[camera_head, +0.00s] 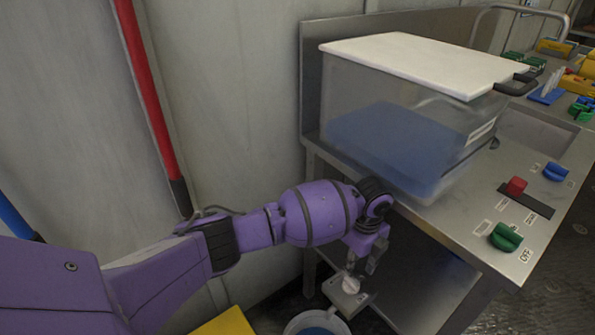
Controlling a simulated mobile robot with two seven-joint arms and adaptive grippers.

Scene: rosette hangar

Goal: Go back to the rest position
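My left arm, purple with black joints, reaches in from the left. Its gripper (361,263) points down beside the front edge of the steel table (452,225), below the level of the tabletop. A small pale object (350,284) shows right at the fingertips, over a grey flat piece (347,298). I cannot tell whether the fingers touch or hold it. My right gripper is not in view.
A clear bin with blue contents (400,135) and a white lid (430,62) stands on the table. Red (515,186) and green (506,237) knobs are at the right. A round container with a blue inside (315,325) is below the gripper. A wall stands behind my arm.

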